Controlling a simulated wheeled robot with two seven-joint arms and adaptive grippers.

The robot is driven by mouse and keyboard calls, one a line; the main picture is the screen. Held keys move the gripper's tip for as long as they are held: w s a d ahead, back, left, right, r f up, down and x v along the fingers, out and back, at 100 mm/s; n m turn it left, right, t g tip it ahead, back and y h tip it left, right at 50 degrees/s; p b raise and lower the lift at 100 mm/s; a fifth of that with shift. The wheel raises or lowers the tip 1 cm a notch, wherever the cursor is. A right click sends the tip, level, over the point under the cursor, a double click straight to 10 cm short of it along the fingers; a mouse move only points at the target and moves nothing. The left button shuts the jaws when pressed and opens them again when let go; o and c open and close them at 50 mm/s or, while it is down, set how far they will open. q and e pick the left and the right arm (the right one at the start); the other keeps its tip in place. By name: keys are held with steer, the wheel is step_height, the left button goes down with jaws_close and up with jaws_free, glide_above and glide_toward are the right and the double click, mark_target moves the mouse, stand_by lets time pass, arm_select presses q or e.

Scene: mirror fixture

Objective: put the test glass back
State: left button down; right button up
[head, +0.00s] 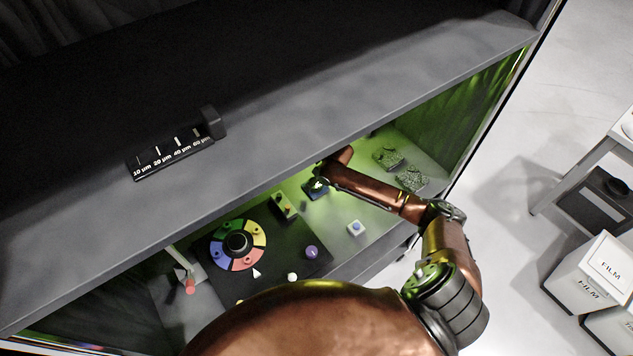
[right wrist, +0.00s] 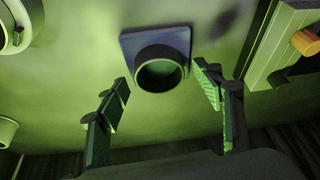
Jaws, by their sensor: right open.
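My right gripper (right wrist: 160,80) is open and empty in the right wrist view, one finger at each side. A dark square base with a round ring (right wrist: 160,38) lies ahead, between and beyond the fingertips. My right arm reaches into the lit bay in the head view, where the small dark-based item (head: 315,190) sits by its wrist. A black rack (head: 172,158) marked 10, 20, 40 and 60 µm stands on the upper ledge with pale slots or strips. I cannot make out which item is the test glass. My left gripper is not in view.
The grey ledge (head: 330,115) overhangs the bay. Inside are a coloured dial (head: 256,232), a yellowish block (head: 284,206), a purple knob (head: 311,252), a blue-white button box (head: 355,228) and patterned green pieces (head: 411,178). A lever (head: 188,275) stands left. FILM boxes (head: 592,275) are outside, right.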

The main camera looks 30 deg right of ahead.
steer(key=v, duration=1.1)
steer(key=shift+s+r, duration=0.25)
steer(key=shift+r, duration=0.1)
steer(key=shift+f, duration=0.1)
